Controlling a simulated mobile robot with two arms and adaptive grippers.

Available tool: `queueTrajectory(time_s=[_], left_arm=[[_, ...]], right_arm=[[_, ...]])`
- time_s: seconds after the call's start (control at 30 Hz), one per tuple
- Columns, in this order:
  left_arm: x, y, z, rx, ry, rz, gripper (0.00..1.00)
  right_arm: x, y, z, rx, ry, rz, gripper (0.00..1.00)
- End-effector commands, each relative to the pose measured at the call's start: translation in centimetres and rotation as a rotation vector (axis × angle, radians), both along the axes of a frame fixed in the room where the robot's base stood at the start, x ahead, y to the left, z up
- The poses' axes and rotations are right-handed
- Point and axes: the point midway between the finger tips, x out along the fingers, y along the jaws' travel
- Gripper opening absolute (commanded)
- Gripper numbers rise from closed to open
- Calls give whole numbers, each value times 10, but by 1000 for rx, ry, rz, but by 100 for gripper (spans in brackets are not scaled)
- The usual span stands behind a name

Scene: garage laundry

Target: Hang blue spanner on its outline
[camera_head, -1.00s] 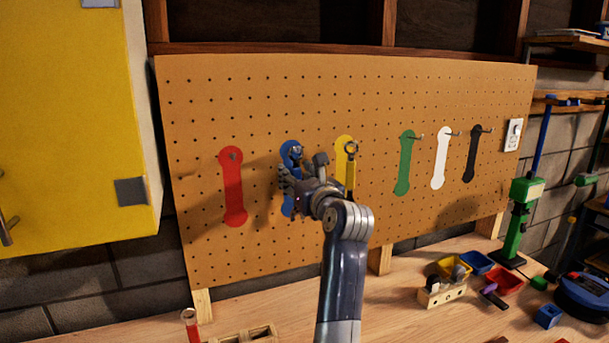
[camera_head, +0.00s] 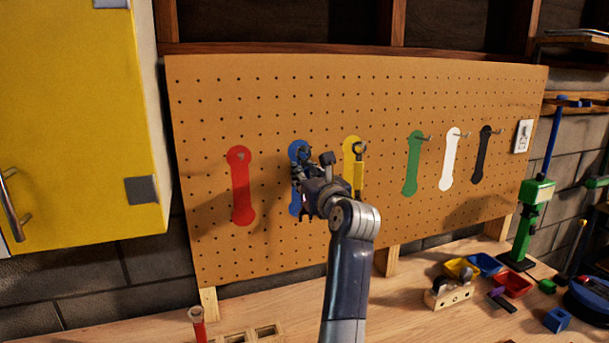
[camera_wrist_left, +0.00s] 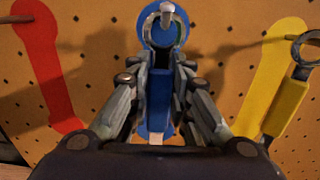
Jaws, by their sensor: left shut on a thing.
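The blue spanner (camera_wrist_left: 158,92) is upright between the fingers of my left gripper (camera_wrist_left: 160,85), which is shut on its handle. In the head view the left gripper (camera_head: 299,186) is at the pegboard, in front of the blue outline (camera_head: 295,207). The blue outline also shows behind the spanner in the wrist view (camera_wrist_left: 149,32). The spanner's metal ring end overlaps a metal peg (camera_wrist_left: 167,13) at the outline's top. I cannot tell how far the ring sits on the peg. My right gripper is not in view.
On the pegboard (camera_head: 215,100), a yellow spanner (camera_head: 359,175) hangs right of my gripper. The red outline (camera_head: 241,190) at left has a bare peg. Green, white and black outlines are farther right. A yellow cabinet (camera_head: 75,110) stands at left. Small bins and tools occupy the bench's right.

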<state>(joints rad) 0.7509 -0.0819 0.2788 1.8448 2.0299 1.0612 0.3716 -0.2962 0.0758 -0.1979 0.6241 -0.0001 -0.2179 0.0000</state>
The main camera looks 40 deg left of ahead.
Motion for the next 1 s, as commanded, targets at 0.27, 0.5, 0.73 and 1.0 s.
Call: queueTrajectory(time_s=[0.27,0.5,0.73,1.0], left_arm=[[0,0,-1,0,1,0,32],[0,0,-1,0,1,0,42],[-3,-7,-1,0,1,-2,42],[-23,-46,-1,-3,0,-3,42]], right_arm=[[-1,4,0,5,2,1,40],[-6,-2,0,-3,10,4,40],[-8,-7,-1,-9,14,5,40],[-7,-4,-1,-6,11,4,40]])
